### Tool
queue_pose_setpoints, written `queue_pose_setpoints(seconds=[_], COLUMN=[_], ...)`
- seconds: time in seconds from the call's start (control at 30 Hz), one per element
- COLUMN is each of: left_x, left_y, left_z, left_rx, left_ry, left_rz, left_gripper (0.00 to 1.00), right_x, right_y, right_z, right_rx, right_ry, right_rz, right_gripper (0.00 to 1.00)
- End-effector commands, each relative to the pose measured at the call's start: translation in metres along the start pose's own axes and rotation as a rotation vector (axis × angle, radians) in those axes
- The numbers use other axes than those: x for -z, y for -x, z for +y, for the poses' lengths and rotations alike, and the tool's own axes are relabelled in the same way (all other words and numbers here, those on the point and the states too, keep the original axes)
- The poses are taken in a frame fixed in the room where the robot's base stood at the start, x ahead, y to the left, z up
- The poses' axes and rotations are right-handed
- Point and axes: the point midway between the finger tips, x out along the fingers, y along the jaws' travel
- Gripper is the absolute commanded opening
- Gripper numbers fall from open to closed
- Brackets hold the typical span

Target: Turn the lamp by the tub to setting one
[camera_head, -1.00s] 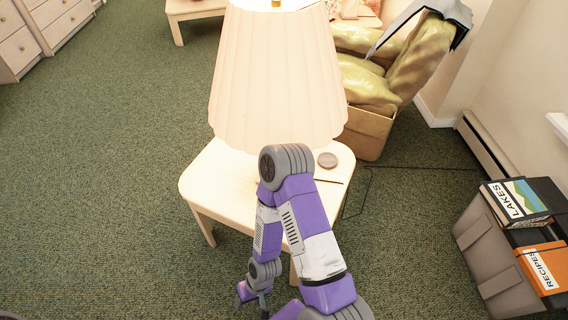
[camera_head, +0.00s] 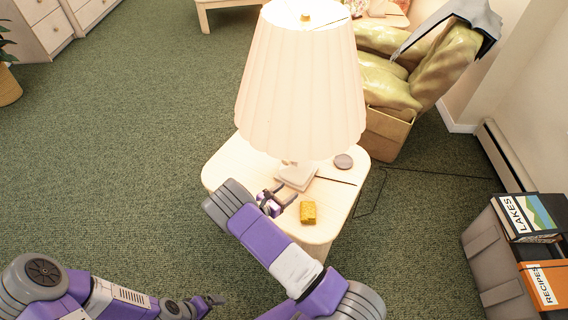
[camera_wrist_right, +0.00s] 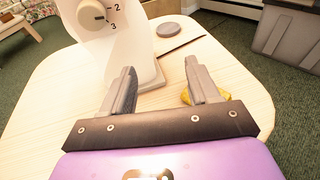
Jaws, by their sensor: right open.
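The lamp (camera_head: 302,90) with a pleated cream shade stands lit on a small pale table (camera_head: 225,170). In the right wrist view its white body carries a round dial (camera_wrist_right: 92,14) with the numbers 2 and 3 visible beside it. The top of the dial's scale is cut off, and I cannot tell the setting for sure. My right gripper (camera_head: 279,200) is over the table in front of the lamp's base. In the right wrist view it (camera_wrist_right: 160,75) is open and empty, below and apart from the dial. My left gripper (camera_head: 212,301) is low at the bottom, its fingers unclear.
A yellow block (camera_head: 308,212) lies on the table beside my right gripper, partly behind a finger in the wrist view. A round disc (camera_head: 343,161) lies further back. A grey tub (camera_head: 490,250) with books stands right. An armchair (camera_head: 385,80) is behind. Carpet at left is clear.

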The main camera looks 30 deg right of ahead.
Motion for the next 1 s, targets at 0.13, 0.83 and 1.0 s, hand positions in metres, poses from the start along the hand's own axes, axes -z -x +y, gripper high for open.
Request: queue_pose_setpoints(seconds=[0.13, 0.83, 1.0], left_x=[0.000, 0.001, 0.001], left_y=[0.000, -0.015, -0.015], left_z=[0.000, -0.006, -0.006], left_rx=[0.000, 0.000, 0.000], left_ry=[0.000, 0.000, 0.000], left_rz=[0.000, 0.000, 0.000], left_gripper=[0.97, 0.97, 0.97], right_x=[-0.037, -0.061, -0.062], right_y=[0.014, -0.055, -0.055], right_z=[0.048, 0.070, 0.070], right_rx=[-0.152, -0.181, -0.181], right_ry=[0.023, 0.026, 0.026], right_rz=[-0.190, -0.228, -0.228], right_gripper=[0.60, 0.60, 0.60])
